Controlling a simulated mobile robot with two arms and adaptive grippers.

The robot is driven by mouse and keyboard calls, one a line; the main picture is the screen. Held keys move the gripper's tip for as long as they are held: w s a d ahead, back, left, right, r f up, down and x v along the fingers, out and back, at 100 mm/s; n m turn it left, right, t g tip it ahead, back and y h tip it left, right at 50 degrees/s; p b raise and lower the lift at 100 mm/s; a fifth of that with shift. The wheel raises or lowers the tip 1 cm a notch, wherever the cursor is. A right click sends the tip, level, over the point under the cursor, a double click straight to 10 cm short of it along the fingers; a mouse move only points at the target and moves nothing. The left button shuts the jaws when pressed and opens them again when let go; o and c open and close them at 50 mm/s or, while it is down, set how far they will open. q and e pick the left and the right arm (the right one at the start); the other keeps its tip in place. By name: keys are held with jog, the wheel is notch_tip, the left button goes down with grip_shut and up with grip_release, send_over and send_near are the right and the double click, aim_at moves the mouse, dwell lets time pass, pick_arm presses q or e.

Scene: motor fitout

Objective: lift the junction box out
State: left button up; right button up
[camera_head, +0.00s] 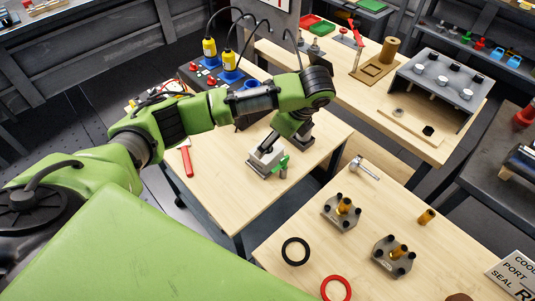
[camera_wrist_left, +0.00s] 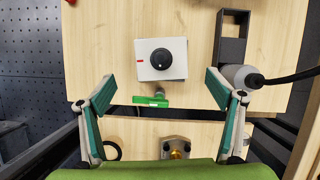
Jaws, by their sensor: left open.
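A small white box (camera_head: 262,166) sits on the middle wooden table, below my left gripper (camera_head: 270,146); I take it for the junction box. In the left wrist view the box (camera_wrist_left: 175,72) shows a round black knob on top and a red mark at its left. A bright green handle-like part (camera_head: 282,162) stands close beside it; it also shows in the wrist view (camera_wrist_left: 150,101). My left gripper (camera_wrist_left: 160,78) is open and empty, its fingers spread on both sides, apart from the box. My right gripper is not in view.
A dark open holder (camera_wrist_left: 231,50) and a grey cylinder with a black cable (camera_wrist_left: 240,77) lie right of the box. A red-handled hammer (camera_head: 187,158) lies left. The front table holds two metal blocks (camera_head: 342,211) (camera_head: 393,257), a black ring (camera_head: 295,251) and a red ring (camera_head: 336,289).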

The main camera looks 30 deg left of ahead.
aim_at(271, 152)
pick_arm(q)
jog(key=x, duration=0.4)
jog(key=shift+w+r, duration=0.1)
jog(key=shift+a+f+p, duration=0.2)
jog(key=shift+f+p, duration=0.25)
jog(key=shift+p, duration=0.1)
jog(key=p+x, duration=0.1)
jog(key=x, duration=0.2)
jog(key=shift+f, duration=0.3)
jog(key=shift+w+a+f+p, duration=0.1)
jog(key=shift+a+f+p, duration=0.15)
jog(key=shift+f, duration=0.2)
jog(key=shift+d, duration=0.1)
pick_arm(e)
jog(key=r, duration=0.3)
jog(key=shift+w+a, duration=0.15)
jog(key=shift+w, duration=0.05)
pick_arm(q)
jog(key=c, duration=1.5)
